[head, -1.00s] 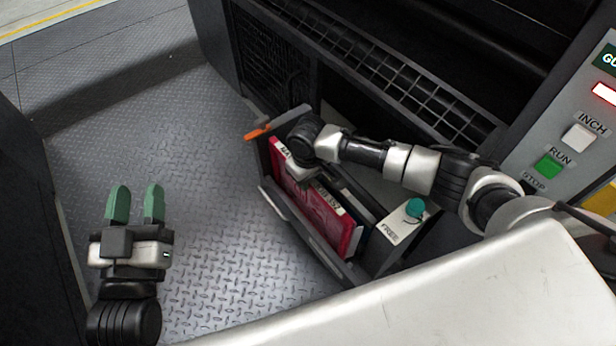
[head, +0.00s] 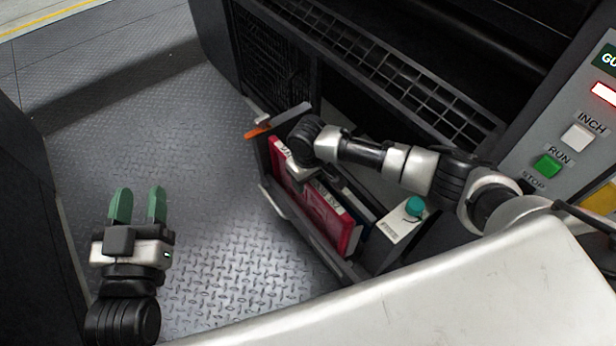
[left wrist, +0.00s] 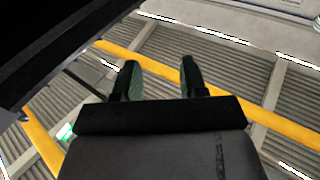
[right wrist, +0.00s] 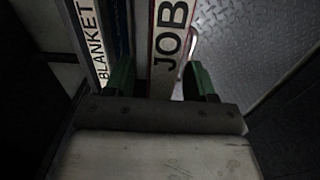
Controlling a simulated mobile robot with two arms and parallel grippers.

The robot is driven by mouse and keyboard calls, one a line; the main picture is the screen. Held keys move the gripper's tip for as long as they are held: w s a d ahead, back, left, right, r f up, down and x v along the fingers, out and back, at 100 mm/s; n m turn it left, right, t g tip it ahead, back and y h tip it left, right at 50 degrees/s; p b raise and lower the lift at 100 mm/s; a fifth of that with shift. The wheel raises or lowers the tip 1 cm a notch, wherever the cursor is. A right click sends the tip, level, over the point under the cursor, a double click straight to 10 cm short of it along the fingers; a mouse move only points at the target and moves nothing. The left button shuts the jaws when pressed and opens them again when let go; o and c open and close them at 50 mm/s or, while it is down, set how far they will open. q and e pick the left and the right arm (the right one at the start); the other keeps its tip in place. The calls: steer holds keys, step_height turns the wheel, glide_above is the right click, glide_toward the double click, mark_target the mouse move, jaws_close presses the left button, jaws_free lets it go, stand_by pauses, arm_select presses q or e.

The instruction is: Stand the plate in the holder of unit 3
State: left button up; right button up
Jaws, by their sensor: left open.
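A thin red case (head: 318,208) with a white label strip stands on edge in a dark open bin (head: 276,205) in the head view. The right wrist view shows a white strip marked JOB (right wrist: 168,45) between the fingers of my right gripper (right wrist: 163,80). That gripper is open around it, with no clear grip. In the head view my right gripper (head: 300,168) is over the red case, its fingers largely hidden. My left gripper (head: 137,205) is open and empty, away to the left above the floor. I cannot identify a plate or the holder of unit 3 for certain.
A strip marked BLANKET (right wrist: 92,45) stands beside the JOB strip. A teal knob (head: 414,207) sits on a pale panel at the bin's right end. A control panel (head: 566,150) with buttons is at right. The patterned floor (head: 200,160) is clear.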

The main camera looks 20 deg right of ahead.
steer(key=shift+r, duration=0.15)
step_height(320, 180, up, 4)
steer(key=shift+r+p, duration=0.25)
steer(key=shift+p, duration=0.9)
step_height(320, 180, up, 5)
steer(key=shift+r+p, duration=0.2)
steer(key=shift+p, duration=0.8)
arm_select(q)
steer(key=s+a+f+g+y, duration=0.3)
steer(key=s+f+g, duration=0.4)
steer(key=f+g, duration=0.4)
steer(key=shift+a+f+n+g+y, duration=0.25)
steer(key=shift+a+n+g+y, duration=0.05)
steer(key=shift+a, duration=0.2)
arm_select(e)
steer(key=shift+r, duration=0.3)
